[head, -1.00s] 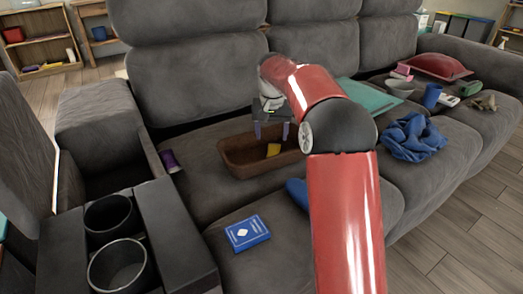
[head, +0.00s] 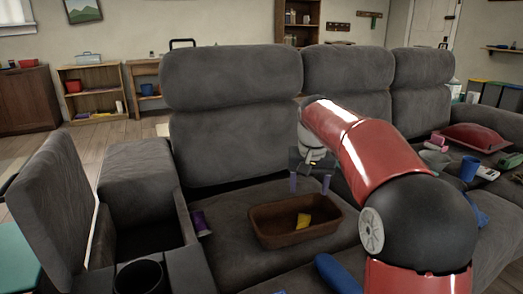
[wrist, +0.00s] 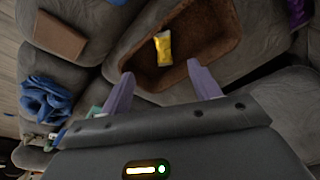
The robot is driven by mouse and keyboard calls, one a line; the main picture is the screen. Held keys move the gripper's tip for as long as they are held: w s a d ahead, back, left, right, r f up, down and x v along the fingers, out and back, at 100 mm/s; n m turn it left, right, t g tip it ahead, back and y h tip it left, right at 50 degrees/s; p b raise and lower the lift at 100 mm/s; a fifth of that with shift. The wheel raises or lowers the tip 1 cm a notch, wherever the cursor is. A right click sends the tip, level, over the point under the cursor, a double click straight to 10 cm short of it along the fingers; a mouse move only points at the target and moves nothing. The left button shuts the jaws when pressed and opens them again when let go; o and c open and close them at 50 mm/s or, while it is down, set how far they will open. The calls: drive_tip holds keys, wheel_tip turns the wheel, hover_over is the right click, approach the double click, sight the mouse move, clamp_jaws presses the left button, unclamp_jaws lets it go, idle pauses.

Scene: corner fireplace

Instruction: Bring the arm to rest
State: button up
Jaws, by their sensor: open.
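My gripper (head: 310,186) is open and empty, pointing down above the back part of the brown tray (head: 272,237) on the sofa seat. In the wrist view its two purple fingers (wrist: 161,74) are spread apart with nothing between the tips. A yellow packet (head: 303,220) lies inside the tray, and it also shows in the wrist view (wrist: 163,47), just beyond the fingers. My red and black arm reaches in from the lower right and hides part of the seat behind it.
The sofa backrest (head: 232,130) rises close behind my gripper. A purple can (head: 201,223) lies left of the tray. A cup holder (head: 139,277) and an open armrest compartment are at left. A blue cup (head: 469,168) and red cushion (head: 475,138) are at right. Blue cloth (wrist: 45,98) shows in the wrist view.

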drive_tip(key=s+r+n+t+p, duration=0.1)
drive_tip(key=s+r, duration=0.1)
drive_tip(key=s, duration=0.7)
drive_tip(key=s+r+t+p, duration=0.1)
drive_tip(key=s+r, duration=0.1)
drive_tip(key=s, duration=0.7)
drive_tip(key=s+f+n+t+p, duration=0.1)
drive_tip(key=s+f, duration=0.5)
drive_tip(key=s, duration=0.7)
drive_tip(key=shift+s+d, duration=0.3)
drive_tip(key=shift+d, duration=0.05)
